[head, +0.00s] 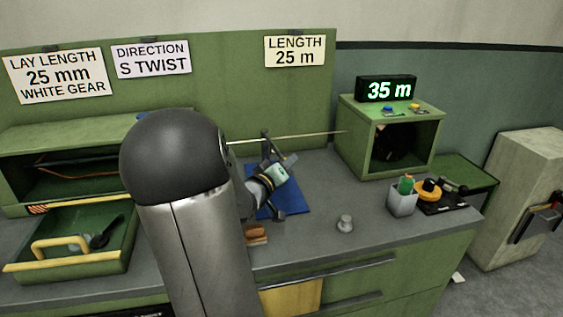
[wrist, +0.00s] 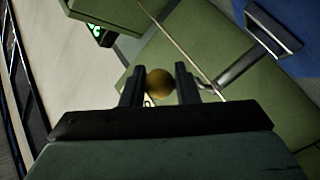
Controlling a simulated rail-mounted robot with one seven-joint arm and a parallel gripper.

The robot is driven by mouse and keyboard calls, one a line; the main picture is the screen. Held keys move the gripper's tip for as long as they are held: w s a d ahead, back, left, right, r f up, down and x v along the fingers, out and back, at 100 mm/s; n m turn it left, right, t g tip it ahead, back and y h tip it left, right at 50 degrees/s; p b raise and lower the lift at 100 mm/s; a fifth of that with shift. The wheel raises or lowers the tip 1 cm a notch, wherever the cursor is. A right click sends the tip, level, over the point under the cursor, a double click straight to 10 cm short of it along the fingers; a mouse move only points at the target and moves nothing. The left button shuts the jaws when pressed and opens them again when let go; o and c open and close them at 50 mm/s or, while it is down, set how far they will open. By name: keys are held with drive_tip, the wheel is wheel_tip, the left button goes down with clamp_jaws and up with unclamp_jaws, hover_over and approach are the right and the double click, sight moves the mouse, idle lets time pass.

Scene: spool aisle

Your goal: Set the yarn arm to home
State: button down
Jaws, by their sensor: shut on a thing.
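My gripper (wrist: 160,82) is shut on a round brass-coloured knob (wrist: 159,84), which sits between its two fingers. A grey metal rod, seemingly the yarn arm (wrist: 242,65), runs from a bracket on a blue plate towards the knob; its end is hidden behind the right finger. In the head view my gripper (head: 281,172) is over the blue plate (head: 294,197) on the bench. The knob and most of the yarn arm are hidden there. A thin pale yarn (head: 300,137) runs from behind my arm towards the green box.
The green box (head: 352,140) has a dark opening and a display (head: 386,88) reading 35 m on top. A grey cup (head: 402,202) and a small grey knob-like piece (head: 345,224) stand at the right. A green tray (head: 112,262) is at the left. Signs hang behind.

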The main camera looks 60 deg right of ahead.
drive_tip(key=shift+w+d+r, duration=0.1)
drive_tip(key=shift+w+r, duration=0.1)
drive_tip(key=shift+r, duration=0.25)
drive_tip(key=c, duration=1.2)
unclamp_jaws()
drive_tip(key=shift+o, duration=0.2)
drive_tip(key=shift+f, duration=0.1)
drive_tip(key=a, duration=1.7)
drive_tip(key=shift+a+p, duration=0.25)
drive_tip(key=shift+p, duration=0.15)
drive_tip(key=shift+w+f, duration=0.1)
